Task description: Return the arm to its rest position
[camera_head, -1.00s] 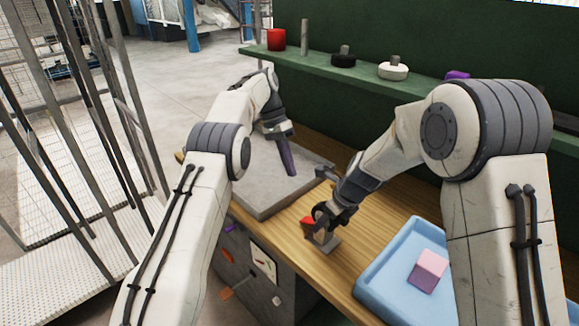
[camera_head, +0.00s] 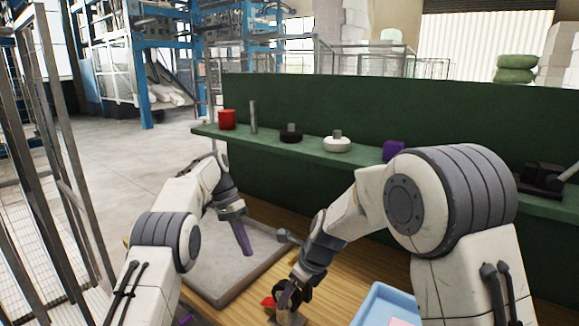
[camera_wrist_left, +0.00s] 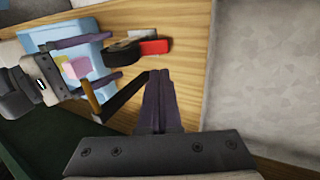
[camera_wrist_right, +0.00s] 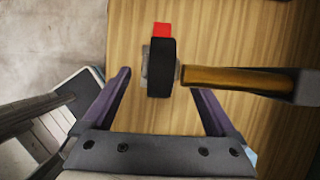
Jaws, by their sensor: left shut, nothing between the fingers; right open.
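My left gripper (camera_head: 246,252) points down over the grey slab in the head view. Its two purple fingers are pressed together and empty, as the left wrist view (camera_wrist_left: 160,74) shows. My right gripper (camera_wrist_right: 160,82) is open, with its fingers wide apart above the wooden table. Between and beyond its fingertips in the right wrist view is a black wheel-like piece (camera_wrist_right: 160,68) with a red block (camera_wrist_right: 162,29) at its end. In the head view my right arm reaches down to that spot, and its fingers are largely hidden there.
The grey slab (camera_head: 215,278) lies on the wooden table (camera_head: 345,268). A tool with a brown handle (camera_wrist_right: 225,77) is close to my right gripper. A blue tray (camera_head: 372,304) is at the front right.

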